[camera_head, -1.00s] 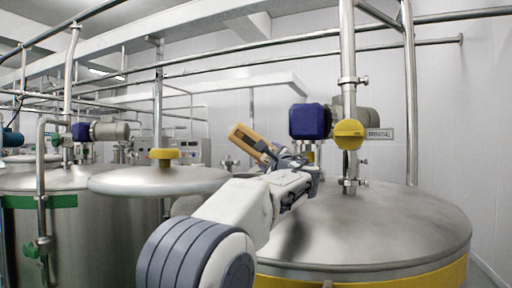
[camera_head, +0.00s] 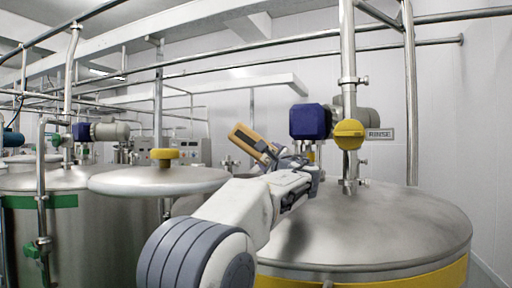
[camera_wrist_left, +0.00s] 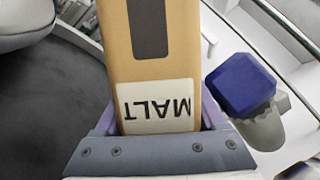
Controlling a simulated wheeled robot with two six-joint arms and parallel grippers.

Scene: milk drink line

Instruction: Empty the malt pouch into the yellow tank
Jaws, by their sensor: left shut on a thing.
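The malt pouch (camera_head: 244,135) is a tan, flat pack with a dark strip. It tilts up to the left in the head view. In the left wrist view the pouch (camera_wrist_left: 184,65) shows a white MALT label, upside down. My left gripper (camera_head: 273,154) is shut on its lower end; both fingers (camera_wrist_left: 158,122) flank it in the wrist view. The yellow tank (camera_head: 400,228) is steel with a yellow band. A dark round area (camera_wrist_left: 45,95) lies left of the pouch in the wrist view, apparently the tank's opening. My right gripper is out of view.
A round lid (camera_head: 115,181) with a yellow knob hangs left of the pouch. A blue motor (camera_head: 310,121) and a vertical pipe (camera_head: 348,60) with a yellow valve (camera_head: 349,134) stand just right of the gripper. A green-banded tank (camera_head: 85,235) is at left.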

